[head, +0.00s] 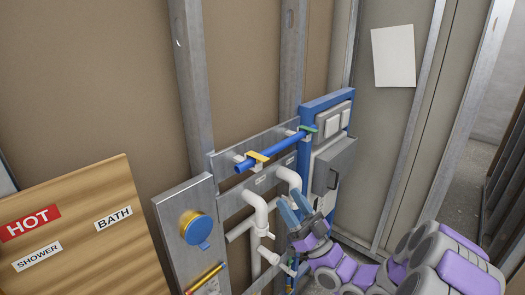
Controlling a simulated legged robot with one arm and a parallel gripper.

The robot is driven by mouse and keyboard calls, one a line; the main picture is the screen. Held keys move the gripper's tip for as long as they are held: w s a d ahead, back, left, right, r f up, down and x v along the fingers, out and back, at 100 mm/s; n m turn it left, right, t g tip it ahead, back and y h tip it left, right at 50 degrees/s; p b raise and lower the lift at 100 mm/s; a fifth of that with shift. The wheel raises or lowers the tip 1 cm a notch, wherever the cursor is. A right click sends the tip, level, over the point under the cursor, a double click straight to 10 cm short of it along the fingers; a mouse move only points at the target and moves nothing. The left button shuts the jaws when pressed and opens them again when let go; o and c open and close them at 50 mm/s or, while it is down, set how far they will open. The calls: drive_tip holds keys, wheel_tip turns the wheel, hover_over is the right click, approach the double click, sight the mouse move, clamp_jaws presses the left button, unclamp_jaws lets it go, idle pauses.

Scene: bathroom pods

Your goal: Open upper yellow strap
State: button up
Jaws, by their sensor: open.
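The upper yellow strap (257,157) wraps over the left part of a blue pipe (280,148), which runs slanting across a metal rail. A green strap (307,129) sits at the pipe's right end, by the blue frame. My gripper (288,200) is below and to the right of the yellow strap, in front of the white pipes and left of a grey box. Its two bluish fingers point up and left, apart from each other, with nothing seen between them. It is clear of the strap. The strap's far side is hidden.
White bent pipes (257,212) stand under the rail. A metal panel with a round yellow and blue fitting (197,227) is to the left. A wooden board (95,240) labelled HOT, BATH and SHOWER fills the lower left. The grey box (332,172) stands right of my gripper.

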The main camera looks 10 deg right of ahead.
sight(266, 161)
drive_tip(key=x, duration=1.5)
drive_tip(key=shift+d, duration=0.2)
drive_tip(key=shift+c, duration=0.7)
drive_tip(key=shift+a, duration=0.1)
clamp_jaws()
drive_tip(key=shift+r, duration=0.1)
